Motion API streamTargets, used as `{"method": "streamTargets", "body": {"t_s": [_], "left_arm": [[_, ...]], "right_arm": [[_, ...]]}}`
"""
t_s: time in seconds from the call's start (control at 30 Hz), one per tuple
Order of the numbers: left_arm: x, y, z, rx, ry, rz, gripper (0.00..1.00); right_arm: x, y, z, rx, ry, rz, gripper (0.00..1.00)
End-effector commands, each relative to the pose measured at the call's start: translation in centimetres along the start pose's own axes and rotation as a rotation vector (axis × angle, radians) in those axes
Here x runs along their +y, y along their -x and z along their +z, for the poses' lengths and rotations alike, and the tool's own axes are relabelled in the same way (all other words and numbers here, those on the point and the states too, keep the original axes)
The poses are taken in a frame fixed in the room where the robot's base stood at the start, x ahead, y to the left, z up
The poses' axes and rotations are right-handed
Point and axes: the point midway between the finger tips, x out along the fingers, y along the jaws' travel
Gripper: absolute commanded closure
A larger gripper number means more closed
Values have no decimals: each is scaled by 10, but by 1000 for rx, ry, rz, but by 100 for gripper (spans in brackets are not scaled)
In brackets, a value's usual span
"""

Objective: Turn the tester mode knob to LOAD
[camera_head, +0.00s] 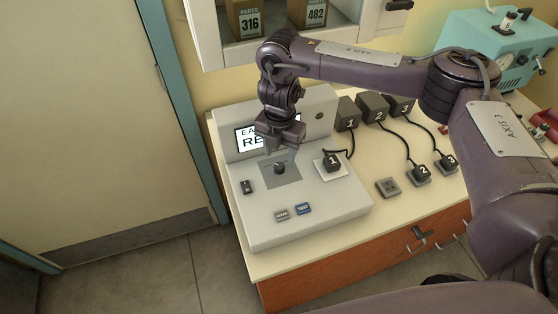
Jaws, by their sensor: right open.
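The tester (330,205) is a pale grey console on the bench, with a raised back that bears a screen (245,138). My gripper and arm partly cover the screen, and only part of its text shows. The mode knob (279,168) is a small dark knob on a grey square plate on the tester's sloping top. My right gripper (279,150) is open and points down just above the knob. I cannot tell whether its fingers touch or straddle the knob. The knob's pointer and mode labels are too small to read. My left gripper is not in view.
Plug 1 (332,161) sits on the tester's right side, cabled to adapter 1 (347,114). Adapters 2 (373,107) and 3 stand behind plugs 2 (421,174) and 3. A black switch (247,187) and two buttons (303,209) lie near the knob. A shelf (215,45) hangs above.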

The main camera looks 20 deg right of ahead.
Motion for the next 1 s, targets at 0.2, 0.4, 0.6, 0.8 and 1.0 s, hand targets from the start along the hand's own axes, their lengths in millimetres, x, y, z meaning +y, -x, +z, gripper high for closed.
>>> {"method": "streamTargets", "body": {"t_s": [0.2, 0.4, 0.6, 0.8, 1.0], "left_arm": [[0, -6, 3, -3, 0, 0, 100], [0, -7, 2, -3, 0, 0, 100], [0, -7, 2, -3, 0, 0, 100], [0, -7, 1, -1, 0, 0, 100], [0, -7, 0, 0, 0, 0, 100]], "right_arm": [[1, -36, -2, 4, 1, 1, 52], [1, -47, -1, 0, 2, 2, 52], [1, -48, 0, -1, 2, 2, 52], [1, -47, 0, -1, 2, 3, 72], [1, -47, 0, -1, 2, 3, 97]]}}
